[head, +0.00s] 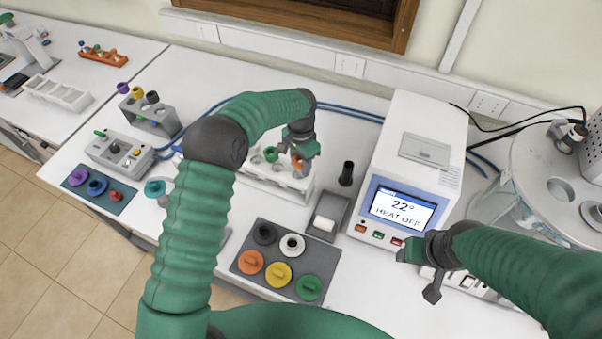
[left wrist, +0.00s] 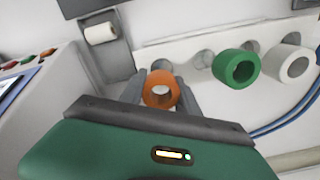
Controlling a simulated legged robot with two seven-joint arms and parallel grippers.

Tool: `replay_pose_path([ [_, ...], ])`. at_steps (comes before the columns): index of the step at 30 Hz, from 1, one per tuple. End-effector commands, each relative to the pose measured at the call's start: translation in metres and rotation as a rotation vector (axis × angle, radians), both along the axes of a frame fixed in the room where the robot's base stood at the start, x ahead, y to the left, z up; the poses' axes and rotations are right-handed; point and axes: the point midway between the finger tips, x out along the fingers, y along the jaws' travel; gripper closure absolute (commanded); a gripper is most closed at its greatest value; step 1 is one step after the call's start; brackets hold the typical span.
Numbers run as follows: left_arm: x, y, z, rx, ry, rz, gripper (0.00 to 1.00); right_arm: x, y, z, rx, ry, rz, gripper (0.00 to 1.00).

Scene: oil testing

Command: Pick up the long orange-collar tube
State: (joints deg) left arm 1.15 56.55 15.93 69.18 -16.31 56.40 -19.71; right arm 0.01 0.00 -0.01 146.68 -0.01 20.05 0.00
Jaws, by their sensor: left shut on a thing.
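The orange-collar tube (left wrist: 161,88) shows in the left wrist view as an orange ring between the two fingers of my left gripper (left wrist: 162,92). My left gripper is shut on it, at the white rack (left wrist: 150,56). In the head view, my left gripper (head: 299,156) reaches down over the rack (head: 294,192), and a bit of the orange collar (head: 297,163) shows under it. The tube's lower part is hidden, so I cannot tell how far it sits in the rack. My right gripper (head: 420,262) is at the lower right, in front of the heater; its jaw opening is unclear.
A green-collar tube (left wrist: 236,67) and a white-collar tube (left wrist: 288,64) stand beside it in the rack. A heater box (head: 426,150) reading 22° is to the right. A black cylinder (head: 346,173) stands between. A dark tray of coloured caps (head: 320,267) is in front.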

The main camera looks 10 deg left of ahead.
Motion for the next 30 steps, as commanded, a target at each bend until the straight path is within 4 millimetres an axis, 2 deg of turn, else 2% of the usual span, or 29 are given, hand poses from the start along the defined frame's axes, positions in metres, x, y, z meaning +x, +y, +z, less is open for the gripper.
replay_pose_path([
  [7,0.0,-0.001,0.002,-0.009,-0.002,-0.001,1.0,0.0,0.0,-0.001,0.0,0.0,0.0,0.44],
  [11,0.001,-0.001,0.014,-0.008,-0.005,0.0,1.0,0.0,0.0,-0.006,0.0,0.0,0.0,0.44],
  [17,0.001,-0.002,0.053,-0.005,-0.007,0.0,1.0,0.0,0.0,-0.016,0.0,0.0,0.0,0.44],
  [30,0.002,-0.002,0.157,-0.006,-0.005,0.0,1.0,0.0,0.0,-0.028,0.0,0.0,0.0,0.44],
])
